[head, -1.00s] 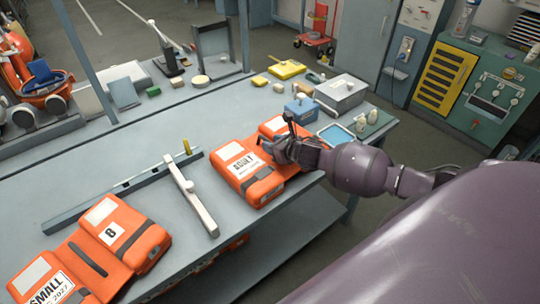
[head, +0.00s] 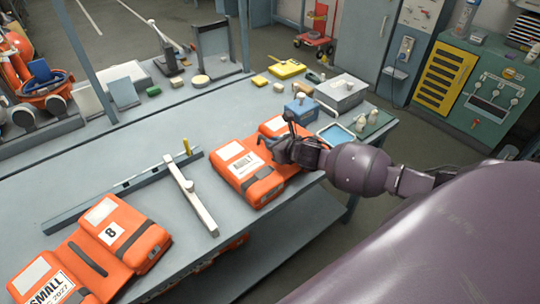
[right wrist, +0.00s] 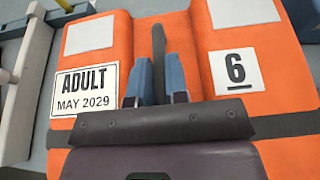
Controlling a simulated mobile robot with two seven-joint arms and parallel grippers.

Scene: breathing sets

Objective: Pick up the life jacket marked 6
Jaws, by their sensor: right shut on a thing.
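The orange life jacket marked 6 (head: 262,190) lies flat on the grey workbench, right of the white bar. The right wrist view shows this jacket (right wrist: 290,75) close up, with a black underlined 6 on a white patch and a label reading ADULT MAY 2029. My right gripper (head: 272,142) is over the jacket's middle. In the wrist view its two blue-grey fingers (right wrist: 159,80) are shut on the dark strap between the jacket's two halves. The jacket shows no clear gap above the bench. My left gripper is not in view.
Another orange life jacket (head: 112,250), marked 8 and SMALL, lies at the bench's front left. A white bar (head: 190,195) stands between the jackets, meeting a long grey rail (head: 80,212). A blue box (head: 301,108) and a tray (head: 335,133) stand close behind the right jacket.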

